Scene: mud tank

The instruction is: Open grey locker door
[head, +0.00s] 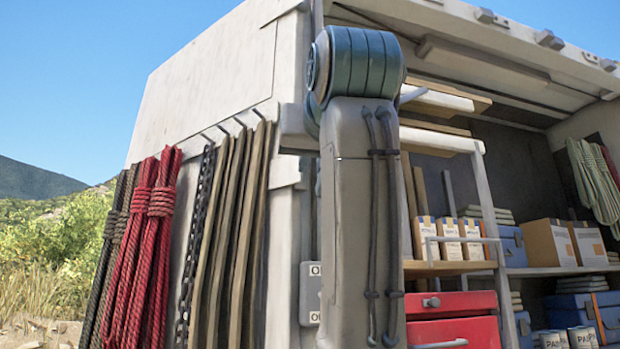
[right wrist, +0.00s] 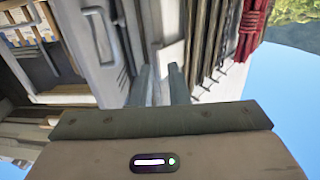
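In the right wrist view, which is upside down, a grey locker door (right wrist: 88,48) stands at the upper left with a long recessed handle (right wrist: 103,38). My right gripper (right wrist: 160,75) shows there with its two fingers apart and nothing visible between them. The fingers are to the right of the handle and apart from it in the picture; their distance from the door is unclear. In the head view my own arm link fills the middle, and I cannot make out the grey door there. My left gripper is in neither view.
In the head view a red rope coil (head: 142,250) and dark straps hang on the trailer's left side wall. A red drawer cabinet (head: 452,305) and shelves with cardboard boxes (head: 549,243) stand inside. A small light grey box (head: 310,292) sits beside my arm.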

